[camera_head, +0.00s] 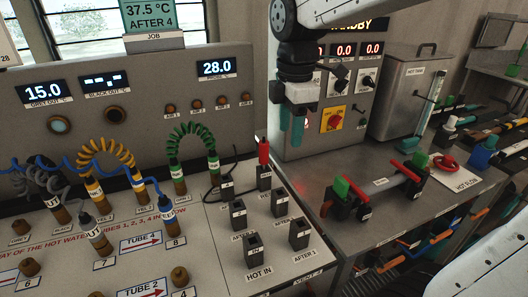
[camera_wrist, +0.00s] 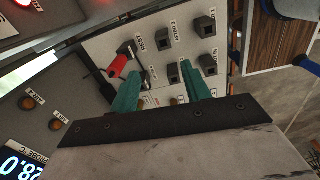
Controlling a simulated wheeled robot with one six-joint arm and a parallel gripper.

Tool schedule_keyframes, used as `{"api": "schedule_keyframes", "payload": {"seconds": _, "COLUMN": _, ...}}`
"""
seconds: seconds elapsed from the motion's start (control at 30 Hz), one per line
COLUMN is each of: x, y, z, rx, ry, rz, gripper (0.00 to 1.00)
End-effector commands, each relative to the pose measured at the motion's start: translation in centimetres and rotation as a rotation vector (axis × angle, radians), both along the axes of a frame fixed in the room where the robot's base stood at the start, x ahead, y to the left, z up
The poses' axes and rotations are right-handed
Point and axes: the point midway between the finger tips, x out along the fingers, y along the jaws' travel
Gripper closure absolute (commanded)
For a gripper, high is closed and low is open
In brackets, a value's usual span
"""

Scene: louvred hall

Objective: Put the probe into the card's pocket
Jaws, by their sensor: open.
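The job card (camera_head: 151,22) reads 37.5 °C, AFTER 4. The red-handled probe (camera_head: 264,152) stands upright in a black holder (camera_head: 264,179) at the back of the white panel, with a black cable looping left. It also shows in the wrist view (camera_wrist: 119,65). Several square black pockets stand on the panel, one (camera_head: 253,249) above a HOT IN label; other labels are too small to read surely, so I cannot tell which is AFTER 4. My gripper (camera_head: 291,130) hangs to the right of the probe, teal fingers apart and empty. The probe lies left of the fingers in the wrist view.
Coiled tubes, green (camera_head: 190,135) and yellow (camera_head: 105,150), arch over pegs at the left. An instrument console (camera_head: 130,95) rises behind. To the right, a metal bench (camera_head: 345,175) bears red-handled valves (camera_head: 407,171) and a hot tank (camera_head: 405,95).

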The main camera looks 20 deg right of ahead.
Motion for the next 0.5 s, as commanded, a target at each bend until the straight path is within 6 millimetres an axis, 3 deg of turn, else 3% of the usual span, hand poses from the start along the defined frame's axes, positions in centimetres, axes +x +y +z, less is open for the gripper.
{"api": "schedule_keyframes", "payload": {"seconds": 0.03, "x": 1.9, "y": 0.2, "z": -0.4, "rx": -0.004, "ry": 0.012, "rz": 0.121, "gripper": 0.53}}
{"api": "schedule_keyframes", "payload": {"seconds": 0.2, "x": 7.0, "y": 0.8, "z": -1.4, "rx": -0.015, "ry": 0.03, "rz": 0.522, "gripper": 0.53}}
{"api": "schedule_keyframes", "payload": {"seconds": 0.33, "x": 9.5, "y": 1.2, "z": -2.2, "rx": -0.017, "ry": 0.038, "rz": 0.729, "gripper": 0.53}}
{"api": "schedule_keyframes", "payload": {"seconds": 0.5, "x": 10.9, "y": 1.3, "z": -2.7, "rx": -0.019, "ry": 0.039, "rz": 0.854, "gripper": 0.53}}
